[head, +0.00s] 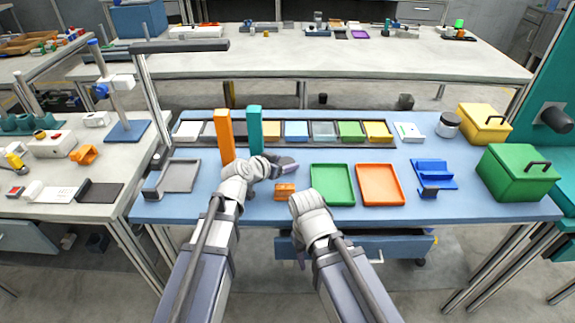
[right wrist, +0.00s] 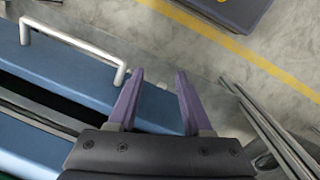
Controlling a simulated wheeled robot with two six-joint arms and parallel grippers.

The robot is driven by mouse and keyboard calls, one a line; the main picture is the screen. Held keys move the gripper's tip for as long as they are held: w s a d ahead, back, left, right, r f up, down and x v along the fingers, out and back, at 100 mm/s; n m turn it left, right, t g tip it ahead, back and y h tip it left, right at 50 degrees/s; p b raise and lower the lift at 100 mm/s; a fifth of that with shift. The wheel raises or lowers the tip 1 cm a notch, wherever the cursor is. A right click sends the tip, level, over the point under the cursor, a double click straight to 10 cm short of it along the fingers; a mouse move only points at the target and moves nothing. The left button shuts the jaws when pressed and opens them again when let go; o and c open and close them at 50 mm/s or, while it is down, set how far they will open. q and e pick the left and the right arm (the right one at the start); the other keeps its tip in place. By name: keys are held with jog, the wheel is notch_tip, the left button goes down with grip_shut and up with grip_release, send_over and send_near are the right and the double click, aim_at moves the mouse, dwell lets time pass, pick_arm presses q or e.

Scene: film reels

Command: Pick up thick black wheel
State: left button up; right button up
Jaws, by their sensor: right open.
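No thick black wheel can be made out for sure in either view. My left gripper (head: 284,165) is over the blue table (head: 470,207), just right of the teal upright block. Dark grey and purplish shapes show at its tip; I cannot tell whether it holds anything. My right gripper (head: 300,258) hangs at the table's front edge, its fingers mostly hidden behind its wrist. In the right wrist view the right gripper (right wrist: 160,78) is open, with nothing between its fingers, above the drawer front and floor.
An orange block (head: 225,136) and a teal block (head: 255,130) stand upright near my left gripper. A green tray (head: 332,203) and an orange tray (head: 380,203) lie to the right. A blue drawer (head: 400,246) with a metal handle (right wrist: 75,38) is under the table.

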pick_arm(q)
jog(key=c, duration=0.9)
jog(key=shift+o, duration=0.2)
jog(key=shift+r, duration=0.2)
notch_tip(320, 180, up, 28)
jog(key=p, duration=2.8)
jog(key=shift+f, duration=0.2)
